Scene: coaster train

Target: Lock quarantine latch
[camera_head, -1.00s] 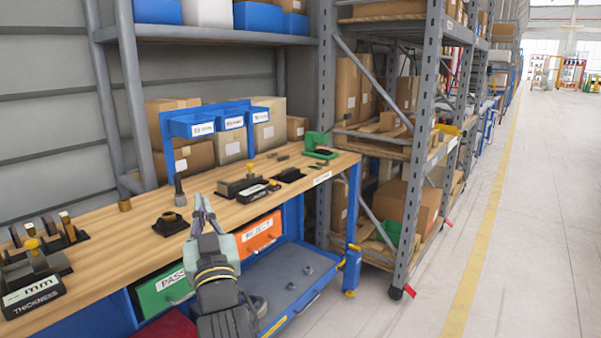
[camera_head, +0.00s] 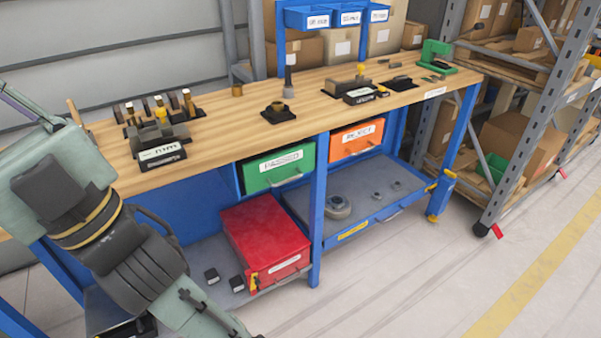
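A red box (camera_head: 262,232) sits on the lower shelf under the bench, with a pale label on its front. A small yellow and dark fitting (camera_head: 254,282) sits at the front left corner of the red box. It looks like a latch, but it is too small to tell its position.
The wooden bench top (camera_head: 225,120) carries a thickness gauge (camera_head: 160,150) and several fixtures. A green drawer (camera_head: 277,168) and an orange drawer (camera_head: 357,140) hang below it. Two small black blocks lie left of the red box. The floor (camera_head: 410,280) in front is clear.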

